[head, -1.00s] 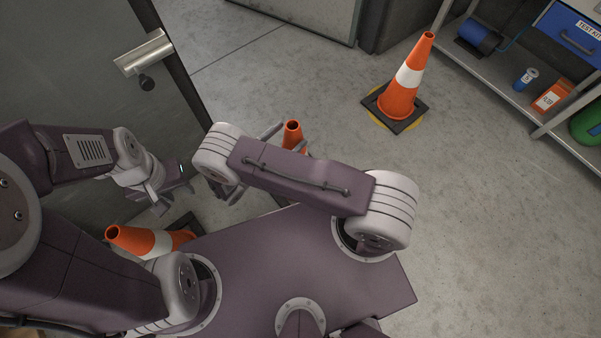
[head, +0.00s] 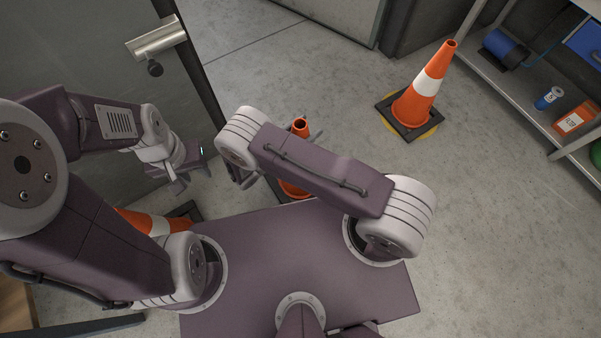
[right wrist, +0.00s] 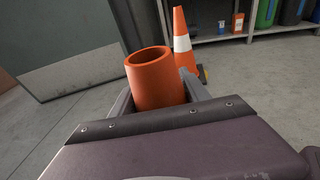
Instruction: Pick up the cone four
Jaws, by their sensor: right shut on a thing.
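An orange cone (head: 300,126) stands close in front of my base in the head view, partly hidden by my right arm. My right gripper (right wrist: 155,88) is shut on this cone near its top. In the right wrist view the cone's open orange top (right wrist: 153,62) sits between the fingers. My left gripper (head: 188,177) hangs to the left, near the door and apart from this cone; its jaw gap is unclear. No number shows on any cone.
An orange and white cone (head: 420,90) stands on a yellow floor disc at the right. Another cone (head: 150,222) is partly hidden behind my left arm. A grey door (head: 90,60) is at the left, a metal shelf (head: 500,85) at the right.

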